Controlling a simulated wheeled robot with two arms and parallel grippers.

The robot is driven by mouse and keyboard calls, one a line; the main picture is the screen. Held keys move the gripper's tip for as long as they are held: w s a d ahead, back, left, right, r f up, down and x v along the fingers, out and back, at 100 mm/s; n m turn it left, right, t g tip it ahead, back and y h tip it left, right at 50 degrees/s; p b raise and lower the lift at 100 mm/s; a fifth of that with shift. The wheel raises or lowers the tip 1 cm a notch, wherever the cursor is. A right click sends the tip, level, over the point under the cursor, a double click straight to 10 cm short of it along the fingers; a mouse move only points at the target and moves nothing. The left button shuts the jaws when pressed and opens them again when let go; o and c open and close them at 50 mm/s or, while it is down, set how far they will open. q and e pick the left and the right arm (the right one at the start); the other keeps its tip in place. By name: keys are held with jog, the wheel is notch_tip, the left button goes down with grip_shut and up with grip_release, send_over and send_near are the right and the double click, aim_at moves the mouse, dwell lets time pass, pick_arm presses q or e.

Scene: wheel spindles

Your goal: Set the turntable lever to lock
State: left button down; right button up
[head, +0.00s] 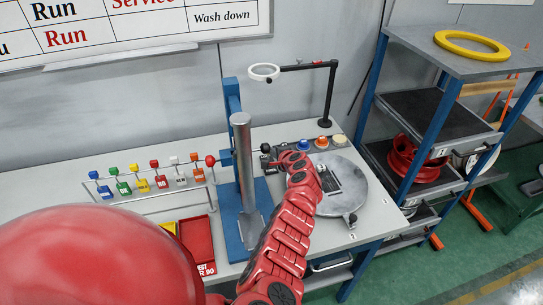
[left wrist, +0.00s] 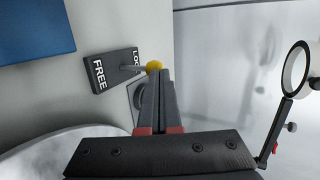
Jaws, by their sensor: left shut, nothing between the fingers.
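In the left wrist view, the turntable lever's yellow knob (left wrist: 153,66) is partly hidden by my fingertips. Its thin rod crosses a dark plate (left wrist: 112,68) marked FREE and LOCK, and the knob is beyond the LOCK end. The last letters of LOCK are covered. My left gripper (left wrist: 160,73) is shut and empty, its tips right at the knob; I cannot tell whether they touch. In the head view, my red arm reaches over the round grey turntable (head: 353,188), with the gripper near its left back edge, too small to make out. My right gripper is not in view.
A blue stand (head: 229,100) with a steel column (head: 243,160) rises left of the turntable. A magnifier (head: 264,72) on a black arm hangs behind. Coloured buttons (head: 322,142) line the back. A tag rack (head: 150,205) and red tray (head: 198,240) are left.

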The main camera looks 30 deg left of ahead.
pick_arm(q)
jog(key=shift+w+a+h, duration=0.1)
jog(key=shift+h, duration=0.2)
jog(key=shift+r, duration=0.1)
jog(key=shift+r+p, duration=0.75)
